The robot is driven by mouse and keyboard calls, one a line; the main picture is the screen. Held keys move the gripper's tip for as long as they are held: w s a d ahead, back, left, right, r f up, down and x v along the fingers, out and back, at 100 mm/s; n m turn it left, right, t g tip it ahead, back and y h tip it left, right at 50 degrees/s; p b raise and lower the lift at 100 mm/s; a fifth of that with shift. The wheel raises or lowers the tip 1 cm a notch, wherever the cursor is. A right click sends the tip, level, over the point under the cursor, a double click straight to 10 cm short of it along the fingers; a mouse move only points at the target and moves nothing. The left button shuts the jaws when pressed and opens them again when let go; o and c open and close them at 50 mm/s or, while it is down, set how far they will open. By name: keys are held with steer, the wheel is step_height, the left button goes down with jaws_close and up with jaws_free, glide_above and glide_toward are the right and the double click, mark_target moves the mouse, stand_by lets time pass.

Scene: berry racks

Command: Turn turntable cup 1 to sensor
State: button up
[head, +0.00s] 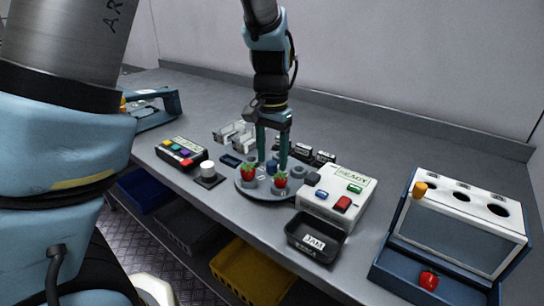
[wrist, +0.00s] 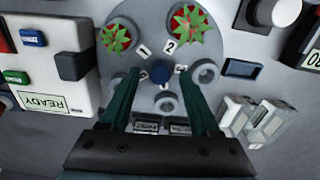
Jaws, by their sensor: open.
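The grey turntable (head: 262,192) stands mid-table; it also shows in the wrist view (wrist: 135,12). A blue knob (wrist: 161,71) is at its centre. Two cups hold strawberries: one (wrist: 115,36) appears to belong to label 1 (wrist: 144,50), the other (wrist: 188,23) to label 2 (wrist: 170,47). Other cups (wrist: 207,73) look empty. A dark block (wrist: 74,66), perhaps the sensor, projects from the READY box (wrist: 52,95) toward the turntable, near the label 1 strawberry. My gripper (head: 273,160) is open, pointing down, with its fingers on either side of the knob; contact cannot be told.
The READY box (head: 328,206) and a black JAM tray (head: 316,238) stand right of the turntable. A white knob (head: 207,168) and a coloured button panel (head: 182,152) are on the left. Clear holders (head: 235,135) and small dark labelled blocks (head: 323,158) stand behind.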

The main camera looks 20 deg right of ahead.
steer(key=shift+f, duration=0.4)
jaws_close()
stand_by(1.2)
